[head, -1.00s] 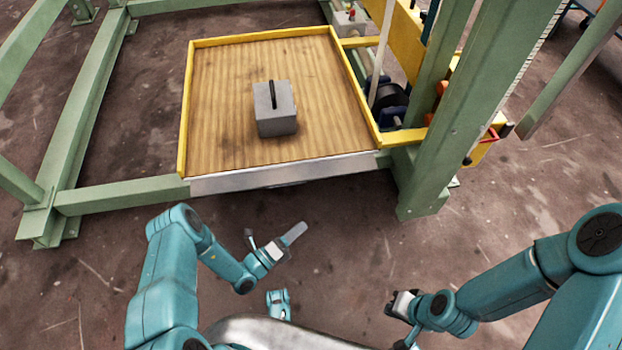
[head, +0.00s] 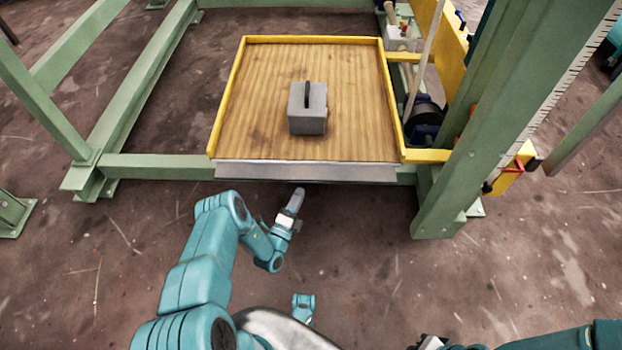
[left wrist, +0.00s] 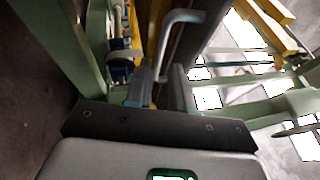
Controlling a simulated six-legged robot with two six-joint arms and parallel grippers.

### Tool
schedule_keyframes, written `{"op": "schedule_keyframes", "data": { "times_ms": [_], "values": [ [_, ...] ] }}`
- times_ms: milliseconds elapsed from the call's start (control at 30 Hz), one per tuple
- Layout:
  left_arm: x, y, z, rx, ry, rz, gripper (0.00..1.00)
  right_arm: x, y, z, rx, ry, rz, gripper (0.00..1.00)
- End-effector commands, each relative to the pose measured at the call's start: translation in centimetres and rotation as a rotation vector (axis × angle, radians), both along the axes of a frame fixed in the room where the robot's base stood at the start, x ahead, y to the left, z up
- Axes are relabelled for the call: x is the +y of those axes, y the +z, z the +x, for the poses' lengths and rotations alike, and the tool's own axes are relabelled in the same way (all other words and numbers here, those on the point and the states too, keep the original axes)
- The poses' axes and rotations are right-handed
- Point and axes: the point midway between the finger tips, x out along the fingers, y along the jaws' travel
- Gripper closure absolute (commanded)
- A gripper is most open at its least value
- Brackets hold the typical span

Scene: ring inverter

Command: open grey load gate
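The grey load gate (head: 305,171) is a flat metal strip along the front edge of a wood-floored tray (head: 225,105) with yellow rims. My left gripper (head: 296,200) is just below and in front of the gate, a little left of its middle. In the left wrist view its two fingers (left wrist: 162,90) stand apart with a gap. A light grey bent bar (left wrist: 170,40), like a handle, reaches down toward that gap. I cannot tell whether it touches a finger. My right gripper (head: 430,343) is cut off at the bottom edge.
A grey block (head: 308,110) with a black handle stands on the tray. A green post (head: 455,175) rises right of the gate, and a green beam (head: 155,167) runs to the left. The floor in front is clear.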

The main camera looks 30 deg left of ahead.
Motion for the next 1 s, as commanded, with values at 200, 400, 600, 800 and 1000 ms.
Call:
{"op": "schedule_keyframes", "data": {
  "times_ms": [200,400,600,800,1000],
  "values": [
    [0.3,1.0,4.7,-0.003,-0.005,0.003,0.77,-0.3,-1.4,0.3,-0.005,-0.01,-0.002,1.0],
    [0.4,1.7,7.0,-0.001,-0.005,0.001,0.77,-0.4,-1.9,0.4,-0.007,-0.015,-0.003,1.0],
    [0.3,1.9,7.6,0.002,-0.005,0.0,0.77,-0.4,-2.0,0.4,-0.008,-0.018,-0.004,1.0],
    [0.3,1.9,7.6,0.001,-0.005,0.0,0.9,-0.4,-1.9,0.4,-0.008,-0.017,-0.004,1.0],
    [0.3,2.1,7.5,0.007,-0.005,-0.003,1.0,-0.4,-1.7,0.4,-0.007,-0.017,-0.003,1.0]
  ]
}}
